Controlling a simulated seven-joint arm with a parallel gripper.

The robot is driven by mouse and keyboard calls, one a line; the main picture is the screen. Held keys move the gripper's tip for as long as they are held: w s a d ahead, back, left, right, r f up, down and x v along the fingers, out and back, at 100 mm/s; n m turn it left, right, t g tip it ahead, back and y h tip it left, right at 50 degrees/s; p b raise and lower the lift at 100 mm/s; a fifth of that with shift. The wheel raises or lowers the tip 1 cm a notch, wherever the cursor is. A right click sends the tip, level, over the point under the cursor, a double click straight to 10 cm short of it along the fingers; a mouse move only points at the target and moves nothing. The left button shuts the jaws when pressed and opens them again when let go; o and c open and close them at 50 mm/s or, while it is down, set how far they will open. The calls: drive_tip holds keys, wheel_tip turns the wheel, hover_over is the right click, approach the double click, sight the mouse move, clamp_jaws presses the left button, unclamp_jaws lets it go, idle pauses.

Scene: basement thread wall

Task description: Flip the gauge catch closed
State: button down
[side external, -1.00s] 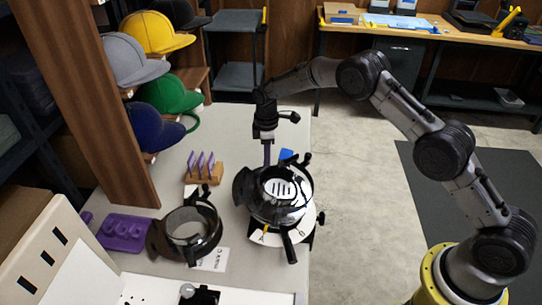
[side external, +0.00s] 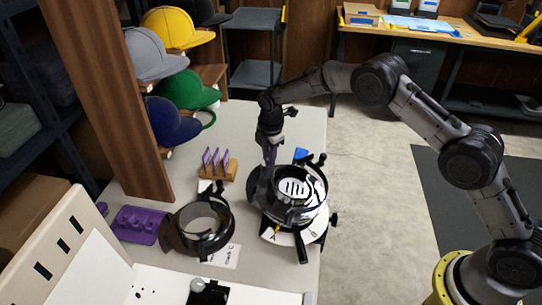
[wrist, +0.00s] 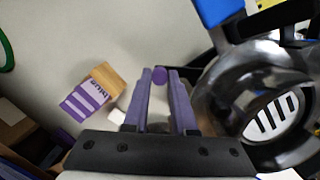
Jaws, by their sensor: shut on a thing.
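The gauge (side external: 295,187) is a round black fixture with a shiny ring and a slotted white face, at the table's right side. It also fills the right of the wrist view (wrist: 266,118). My gripper (side external: 270,160) points down at the gauge's left rear edge. In the wrist view, its two purple fingers (wrist: 160,76) are close together on a small round purple knob (wrist: 160,73). The knob appears to be the catch's end; how it joins the gauge is hidden. I cannot tell the catch's angle.
A wooden block with purple cards (side external: 218,165) stands left of my gripper. A second black ring frame (side external: 205,222) and a purple tray (side external: 137,225) lie front left. Caps (side external: 172,30) hang on the left. A blue piece (side external: 301,154) is behind the gauge.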

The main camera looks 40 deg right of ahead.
idle(0.4)
drive_tip(key=c, duration=0.7)
unclamp_jaws()
wheel_tip(320, 180, up, 14)
drive_tip(key=s, duration=0.2)
drive_tip(key=shift+a+f, duration=0.15)
drive_tip(key=shift+a, duration=0.25)
